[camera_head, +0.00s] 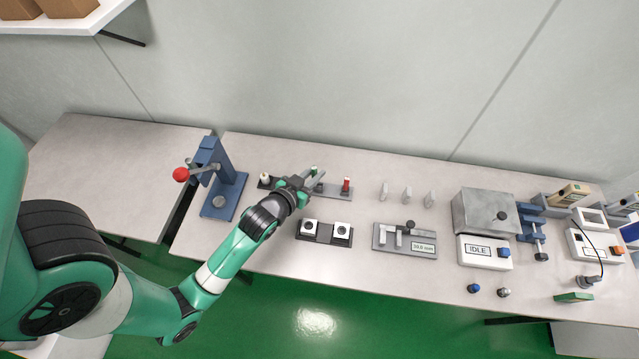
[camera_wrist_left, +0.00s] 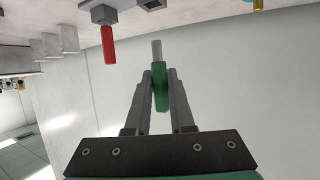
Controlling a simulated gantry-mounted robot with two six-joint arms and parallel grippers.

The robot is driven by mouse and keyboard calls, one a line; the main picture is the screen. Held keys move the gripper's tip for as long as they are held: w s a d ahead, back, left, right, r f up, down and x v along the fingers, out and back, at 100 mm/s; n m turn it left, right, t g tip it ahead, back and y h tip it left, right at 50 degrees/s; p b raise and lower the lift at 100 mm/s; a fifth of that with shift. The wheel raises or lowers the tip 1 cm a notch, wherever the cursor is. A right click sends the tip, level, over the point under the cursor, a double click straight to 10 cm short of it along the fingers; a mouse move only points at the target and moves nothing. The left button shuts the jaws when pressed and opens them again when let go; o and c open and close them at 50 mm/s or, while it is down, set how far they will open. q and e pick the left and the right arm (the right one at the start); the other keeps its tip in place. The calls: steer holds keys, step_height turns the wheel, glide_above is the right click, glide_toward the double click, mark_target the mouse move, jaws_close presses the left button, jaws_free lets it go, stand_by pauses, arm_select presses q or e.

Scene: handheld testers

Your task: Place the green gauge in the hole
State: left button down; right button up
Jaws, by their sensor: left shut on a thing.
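My left gripper (camera_head: 318,177) is shut on the green gauge (camera_head: 314,170), above the dark gauge rack (camera_head: 331,192). In the left wrist view the green gauge (camera_wrist_left: 161,88) sits between the two fingers (camera_wrist_left: 160,90), its grey pin pointing away from the palm and clear of the rack. Two white blocks, the left one (camera_head: 309,227) and the right one (camera_head: 342,229), each show a dark round hole and sit in a black holder (camera_head: 325,238) in front of the rack. My right gripper is not in view.
A blue press (camera_head: 222,180) stands to the left. A caliper plate (camera_head: 404,238) and grey upright blocks (camera_head: 407,193) are to the right.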

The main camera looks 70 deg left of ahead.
arm_select(q)
steer(key=shift+w+a+f+b, duration=0.25)
steer(key=shift+w+f, duration=0.2)
steer(key=shift+f, duration=0.2)
steer(key=shift+w+a+f+b, duration=0.1)
steer(key=shift+w+a+f, duration=0.15)
steer(key=shift+w+f, duration=0.25)
steer(key=shift+a+f+b, duration=0.1)
steer(key=shift+f+b, duration=1.1)
steer(key=shift+f, duration=0.75)
steer(key=c, duration=0.8)
jaws_free()
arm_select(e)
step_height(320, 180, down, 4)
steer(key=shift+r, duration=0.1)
arm_select(q)
steer(key=shift+r, duration=0.25)
steer(key=p+v, duration=0.3)
steer(key=v, duration=0.9)
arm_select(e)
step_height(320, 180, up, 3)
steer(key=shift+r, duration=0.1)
arm_select(q)
steer(key=shift+w+r, duration=0.1)
